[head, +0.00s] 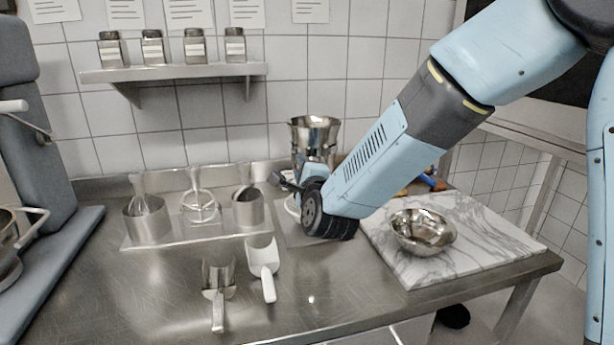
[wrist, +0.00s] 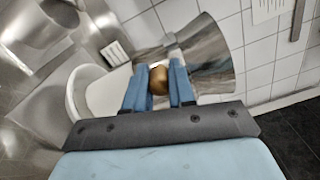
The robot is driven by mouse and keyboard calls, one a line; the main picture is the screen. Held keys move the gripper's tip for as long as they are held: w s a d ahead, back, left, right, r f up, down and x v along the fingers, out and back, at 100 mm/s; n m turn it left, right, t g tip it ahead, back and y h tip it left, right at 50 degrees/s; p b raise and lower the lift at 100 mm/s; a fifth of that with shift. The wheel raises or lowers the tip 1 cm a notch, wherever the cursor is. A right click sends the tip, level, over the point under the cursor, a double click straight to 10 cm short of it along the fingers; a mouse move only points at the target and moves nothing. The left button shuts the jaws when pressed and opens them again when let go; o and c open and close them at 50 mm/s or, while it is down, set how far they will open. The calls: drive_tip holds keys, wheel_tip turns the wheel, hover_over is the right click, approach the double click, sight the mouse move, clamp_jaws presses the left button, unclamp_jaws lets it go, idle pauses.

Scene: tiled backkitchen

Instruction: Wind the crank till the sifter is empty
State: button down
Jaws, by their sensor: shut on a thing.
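The sifter (head: 315,132) is a shiny metal cup with a flared rim, standing at the back of the steel counter. My forearm and wrist hide its lower part in the head view. In the wrist view the metal sifter (wrist: 212,58) fills the upper middle. The crank's round brown knob (wrist: 158,80) sits between my two blue fingers. My gripper (wrist: 158,84) is shut on this knob. A white bowl (wrist: 78,92) shows to the left of the fingers, below the sifter. What is inside the sifter cannot be seen.
A metal bowl (head: 422,232) stands on a marble slab (head: 490,232) to the right. Two scoops, one metal (head: 218,290) and one white (head: 263,265), lie in front. Utensil pots stand on a tray (head: 180,240) at left. A shelf (head: 175,72) with jars is on the wall.

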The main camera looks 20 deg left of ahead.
drive_tip(key=m, duration=0.1)
drive_tip(key=r+m, duration=0.1)
drive_tip(key=m, duration=0.1)
drive_tip(key=shift+w+d+r, duration=0.25)
drive_tip(key=shift+d, duration=0.1)
drive_tip(key=shift+w+d+r+m, duration=0.15)
drive_tip(key=shift+r+m, duration=0.1)
drive_tip(key=shift+m, duration=0.65)
drive_tip(key=c, duration=1.3)
unclamp_jaws()
drive_tip(key=o, duration=0.4)
drive_tip(key=shift+r, duration=0.1)
drive_tip(key=shift+c, duration=0.2)
drive_tip(key=shift+s, duration=0.2)
